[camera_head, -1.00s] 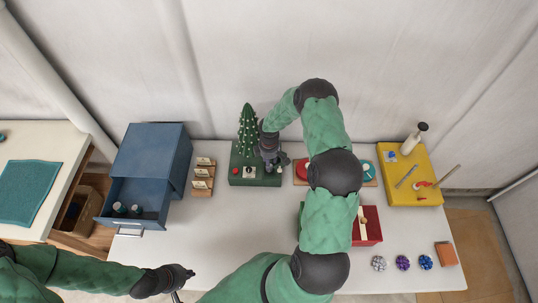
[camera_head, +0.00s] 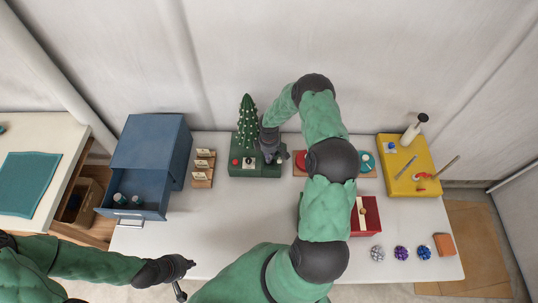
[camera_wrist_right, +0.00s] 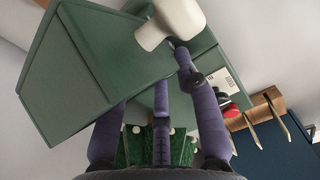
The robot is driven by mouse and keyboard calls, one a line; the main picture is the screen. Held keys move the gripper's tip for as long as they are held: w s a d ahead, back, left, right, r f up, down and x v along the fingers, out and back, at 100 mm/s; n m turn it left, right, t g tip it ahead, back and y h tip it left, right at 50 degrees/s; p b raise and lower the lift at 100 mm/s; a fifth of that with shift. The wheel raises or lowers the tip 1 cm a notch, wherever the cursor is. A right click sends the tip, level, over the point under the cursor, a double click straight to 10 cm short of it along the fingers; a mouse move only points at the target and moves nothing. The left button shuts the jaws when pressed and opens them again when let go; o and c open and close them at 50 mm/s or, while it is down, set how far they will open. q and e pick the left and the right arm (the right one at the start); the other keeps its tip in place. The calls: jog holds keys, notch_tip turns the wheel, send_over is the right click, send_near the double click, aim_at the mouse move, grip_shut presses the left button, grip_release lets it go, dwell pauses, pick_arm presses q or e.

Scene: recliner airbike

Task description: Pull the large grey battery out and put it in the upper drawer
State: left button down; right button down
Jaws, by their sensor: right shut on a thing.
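A green tree stand (camera_head: 254,171) with a red button and a white label stands at the back middle. My right gripper (camera_head: 271,152) is at the right side of its top. In the right wrist view, my right gripper's purple fingers (camera_wrist_right: 168,75) are beside the stand's dark green wall (camera_wrist_right: 75,75) and meet an off-white rounded piece (camera_wrist_right: 172,20). I cannot make out a large grey battery. The blue cabinet (camera_head: 150,140) has its lower drawer (camera_head: 148,208) pulled out, with two small cylinders inside. My left gripper (camera_head: 180,275) is at the front; its jaws are unclear.
A red box (camera_head: 370,216), pom-pom-like balls (camera_head: 401,253), an orange block (camera_head: 444,245) and a yellow board (camera_head: 410,168) with a bottle lie right. The table is clear at front left.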

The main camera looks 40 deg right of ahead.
jog(key=shift+r, duration=0.7)
dwell(0.6)
jog(key=shift+r+p, duration=1.15)
jog(key=shift+r, duration=0.75)
